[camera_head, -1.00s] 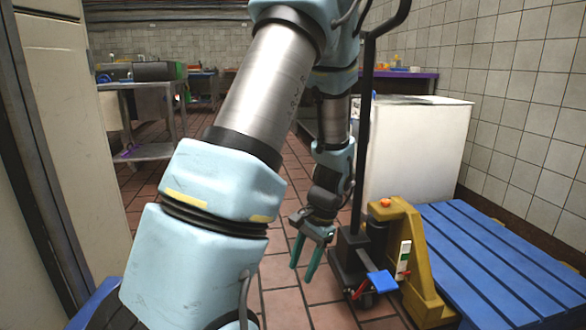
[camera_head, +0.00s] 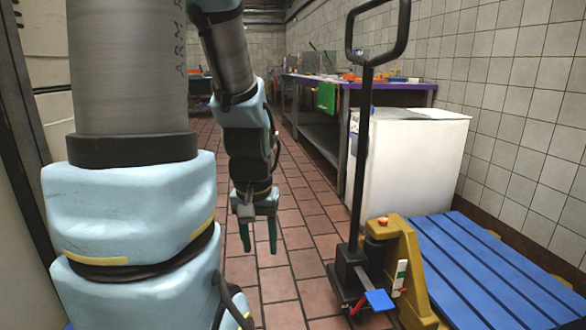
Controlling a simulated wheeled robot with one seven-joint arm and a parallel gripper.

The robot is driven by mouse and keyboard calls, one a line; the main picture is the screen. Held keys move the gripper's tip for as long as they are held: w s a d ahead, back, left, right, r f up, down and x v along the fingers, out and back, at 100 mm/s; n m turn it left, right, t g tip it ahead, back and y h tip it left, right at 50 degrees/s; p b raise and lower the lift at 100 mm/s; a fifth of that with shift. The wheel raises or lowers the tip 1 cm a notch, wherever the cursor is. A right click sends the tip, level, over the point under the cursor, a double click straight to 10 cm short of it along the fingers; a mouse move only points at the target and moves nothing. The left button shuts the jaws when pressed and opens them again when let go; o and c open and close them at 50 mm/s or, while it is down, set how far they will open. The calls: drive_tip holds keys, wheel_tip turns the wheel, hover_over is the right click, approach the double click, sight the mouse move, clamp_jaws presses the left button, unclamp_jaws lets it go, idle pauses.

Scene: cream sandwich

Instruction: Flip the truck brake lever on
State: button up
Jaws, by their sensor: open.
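A pallet truck with a yellow body (camera_head: 412,275) and a tall black handle (camera_head: 363,150) stands right of centre. At its base is a blue pedal-like lever (camera_head: 379,299), sticking out toward me; a small red part (camera_head: 357,304) sits just left of it. I cannot tell which of these is the brake lever. My gripper (camera_head: 258,238) hangs pointing down, left of the truck, with its two green fingers apart and empty. It touches nothing that I can see.
A blue slatted pallet (camera_head: 490,265) lies right of the truck against the tiled wall. A white cabinet (camera_head: 410,160) stands behind it, with a long counter (camera_head: 325,135) further back. Tiled floor (camera_head: 290,265) is free between my gripper and the truck.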

wheel_tip(320, 180, up, 31)
drive_tip(key=p, duration=2.8)
drive_tip(key=shift+f, duration=0.2)
